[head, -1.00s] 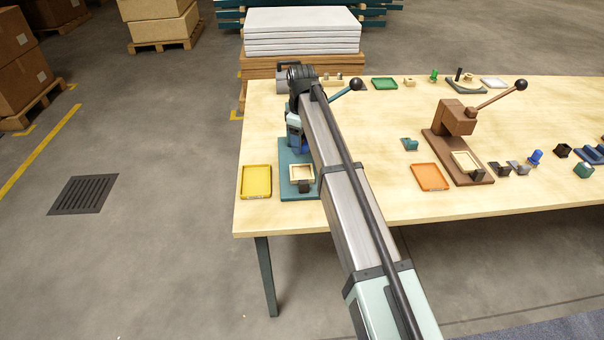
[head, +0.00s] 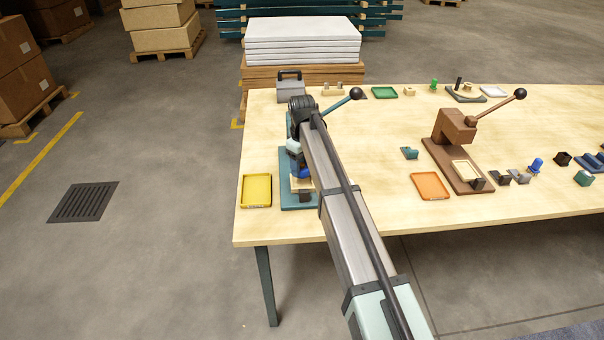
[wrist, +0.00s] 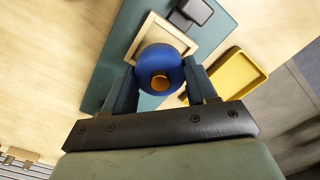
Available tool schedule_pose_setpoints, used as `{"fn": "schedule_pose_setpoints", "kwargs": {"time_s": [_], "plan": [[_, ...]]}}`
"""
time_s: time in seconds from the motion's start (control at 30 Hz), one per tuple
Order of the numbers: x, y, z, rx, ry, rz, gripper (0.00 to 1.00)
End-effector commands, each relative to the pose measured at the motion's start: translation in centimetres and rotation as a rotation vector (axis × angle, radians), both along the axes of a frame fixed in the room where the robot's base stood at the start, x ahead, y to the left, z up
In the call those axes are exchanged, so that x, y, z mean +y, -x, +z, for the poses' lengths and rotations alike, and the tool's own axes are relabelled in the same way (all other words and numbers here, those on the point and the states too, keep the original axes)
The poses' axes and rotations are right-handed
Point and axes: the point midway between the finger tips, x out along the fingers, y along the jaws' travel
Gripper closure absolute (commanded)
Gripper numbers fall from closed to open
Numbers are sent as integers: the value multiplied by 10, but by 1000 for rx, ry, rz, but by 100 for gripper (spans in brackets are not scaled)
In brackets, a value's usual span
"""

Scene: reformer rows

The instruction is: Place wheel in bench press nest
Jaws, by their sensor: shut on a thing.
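A blue wheel (wrist: 159,62) with an orange-yellow centre is held between the two fingers of my gripper (wrist: 160,78) in the wrist view. The cream square nest (wrist: 143,37) sits on the teal base (wrist: 113,68) of the bench press, under and just beyond the wheel. The wheel covers part of the nest opening; I cannot tell the height gap. In the head view my arm hides most of the teal press (head: 287,197), and only a bit of blue and of the nest shows beside it.
A dark block (wrist: 197,10) stands at the nest's edge. A yellow tray (head: 256,191) lies left of the teal press. An orange tray (head: 430,186) and a brown press (head: 455,128) stand to the right. The teal press lever (head: 343,102) sticks up behind my arm.

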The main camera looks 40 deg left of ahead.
Motion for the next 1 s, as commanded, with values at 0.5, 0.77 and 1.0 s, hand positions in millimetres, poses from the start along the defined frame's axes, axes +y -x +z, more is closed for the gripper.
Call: {"fn": "schedule_pose_setpoints", "kwargs": {"time_s": [0.5, 0.77, 1.0], "plan": [[0, 0, -37, -1, -1, 1, 75], [0, 0, -40, 0, -1, 1, 75], [0, 0, -39, -1, -1, 1, 20]]}}
